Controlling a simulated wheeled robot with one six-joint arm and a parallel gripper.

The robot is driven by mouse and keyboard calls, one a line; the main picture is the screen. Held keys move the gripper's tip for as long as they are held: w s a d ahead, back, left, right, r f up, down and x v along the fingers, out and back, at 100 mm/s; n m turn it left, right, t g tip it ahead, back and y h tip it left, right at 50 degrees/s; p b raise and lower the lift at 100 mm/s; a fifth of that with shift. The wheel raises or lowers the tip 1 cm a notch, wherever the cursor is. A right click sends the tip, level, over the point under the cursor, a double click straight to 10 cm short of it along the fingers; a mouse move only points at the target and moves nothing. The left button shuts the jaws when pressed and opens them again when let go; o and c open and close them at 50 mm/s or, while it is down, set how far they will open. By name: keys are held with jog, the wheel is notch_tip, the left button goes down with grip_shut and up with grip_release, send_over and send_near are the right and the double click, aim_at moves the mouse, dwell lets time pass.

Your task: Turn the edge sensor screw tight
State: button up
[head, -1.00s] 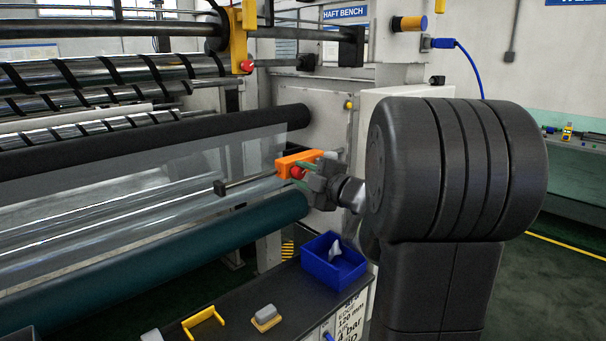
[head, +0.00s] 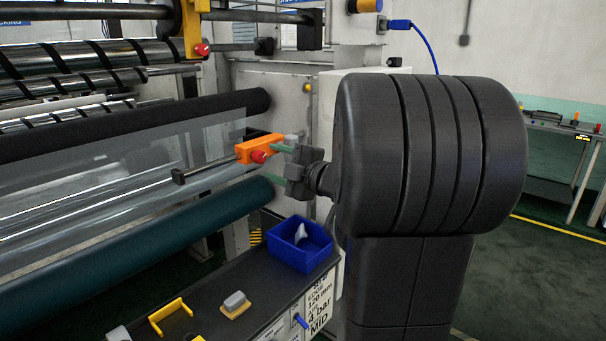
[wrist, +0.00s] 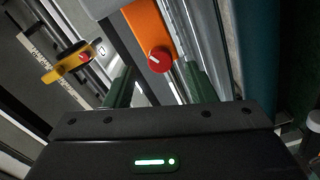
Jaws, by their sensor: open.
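The edge sensor is an orange block (head: 262,145) on a dark rod beside the clear film. Its screw is a red knob (head: 258,157) on the near side of the block. In the wrist view the red knob (wrist: 160,59) has a white mark and lies ahead of the green fingers, roughly between their lines. My gripper (head: 279,164) is open, just right of the knob in the head view. In the wrist view my gripper (wrist: 158,85) shows its two fingers wide apart with nothing between them. I cannot tell whether a finger touches the block.
A teal roller (head: 130,255) runs below the sensor, and clear film (head: 100,170) hangs to its left. A dark shelf (head: 265,295) below carries a blue bin (head: 300,248), a yellow bracket (head: 171,313) and a grey-and-tan block (head: 235,304).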

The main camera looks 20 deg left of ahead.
jog(key=v, duration=0.9)
jog(key=shift+d+b, duration=0.2)
jog(key=shift+b, duration=0.2)
jog(key=shift+s, duration=0.1)
